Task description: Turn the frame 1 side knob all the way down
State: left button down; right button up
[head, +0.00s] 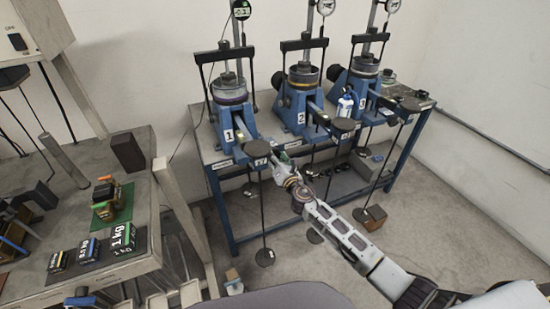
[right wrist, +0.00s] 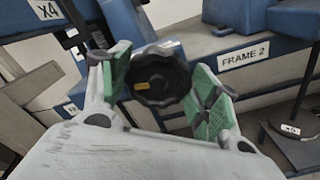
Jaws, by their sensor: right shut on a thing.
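Frame 1 (head: 236,122) is the blue lever frame marked 1 at the left end of the blue bench in the head view. My right gripper (head: 283,161) reaches in low at the bench front, right of frame 1. In the right wrist view a black lobed knob (right wrist: 160,80) with a small yellow mark sits between the green pads of the right gripper (right wrist: 163,72), which is shut on it. The knob is hidden behind the gripper in the head view. My left gripper is not in view.
Frame 2 (head: 297,105) and frame 3 (head: 360,85) stand further right on the bench. A FRAME 2 label (right wrist: 244,54) is right of the knob. Hanging rods with round plates (head: 265,257) stand near my right arm. A side table (head: 140,200) with weights is at left.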

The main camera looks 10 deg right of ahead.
jog(key=shift+f, duration=0.15)
jog(key=o, duration=1)
jog(key=shift+s, duration=0.1)
jog(key=shift+s+d, duration=0.4)
jog(key=shift+s, duration=1.55)
jog(key=shift+s+d, duration=0.35)
jog(key=shift+s, duration=1.55)
jog(key=shift+s+d, duration=0.4)
jog(key=shift+s, duration=1.55)
